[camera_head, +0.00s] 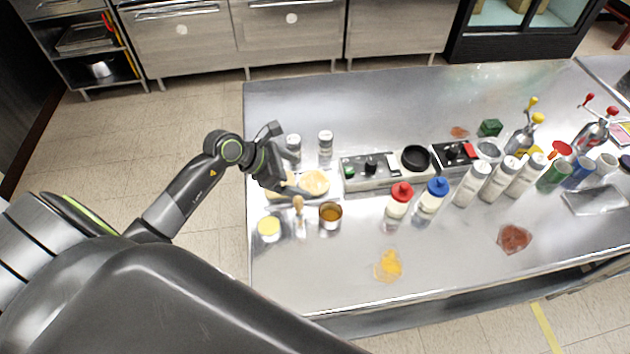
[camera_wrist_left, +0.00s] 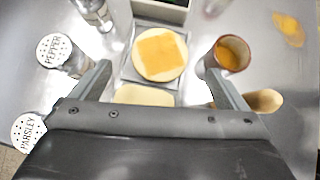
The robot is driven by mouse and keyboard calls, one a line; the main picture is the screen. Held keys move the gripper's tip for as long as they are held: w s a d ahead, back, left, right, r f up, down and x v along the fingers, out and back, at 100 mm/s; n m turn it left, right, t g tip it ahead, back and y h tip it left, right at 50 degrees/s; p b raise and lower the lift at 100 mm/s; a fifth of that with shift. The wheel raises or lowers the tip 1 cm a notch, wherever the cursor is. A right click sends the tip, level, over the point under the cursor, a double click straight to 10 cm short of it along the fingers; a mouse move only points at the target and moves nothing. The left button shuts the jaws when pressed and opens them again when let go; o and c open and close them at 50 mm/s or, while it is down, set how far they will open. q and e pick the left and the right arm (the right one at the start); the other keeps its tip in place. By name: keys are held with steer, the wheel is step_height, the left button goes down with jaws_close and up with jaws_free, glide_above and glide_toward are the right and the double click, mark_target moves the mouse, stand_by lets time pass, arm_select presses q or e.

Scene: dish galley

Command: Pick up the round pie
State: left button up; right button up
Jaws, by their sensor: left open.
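A round, tan, flat pie (camera_head: 314,183) lies on the steel counter by the left end. In the left wrist view the round pie (camera_wrist_left: 146,66) is ahead of the fingers, with an orange square on top, on a grey tray or board. A second pale flat piece (camera_wrist_left: 145,95) lies nearer, between the fingers, partly hidden by my gripper body. My left gripper (camera_head: 287,162) is open, over the counter just left of the pie; its spread fingers also show in the left wrist view (camera_wrist_left: 160,85). Nothing is held. My right gripper is not in view.
A pepper shaker (camera_wrist_left: 56,50) and a parsley shaker (camera_wrist_left: 28,130) stand beside one finger. A cup of amber liquid (camera_head: 330,216) and a wooden-handled brush (camera_head: 298,216) are on the other side. Control boxes (camera_head: 368,171) stand right of the pie.

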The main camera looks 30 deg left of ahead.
mark_target(314, 181)
arm_select(q)
steer(key=shift+p+x, duration=1.15)
steer(key=shift+x, duration=1)
steer(key=shift+w+d+f, duration=0.35)
steer(key=shift+d+f, duration=0.05)
steer(key=shift+f, duration=0.1)
steer(key=c, duration=1.1)
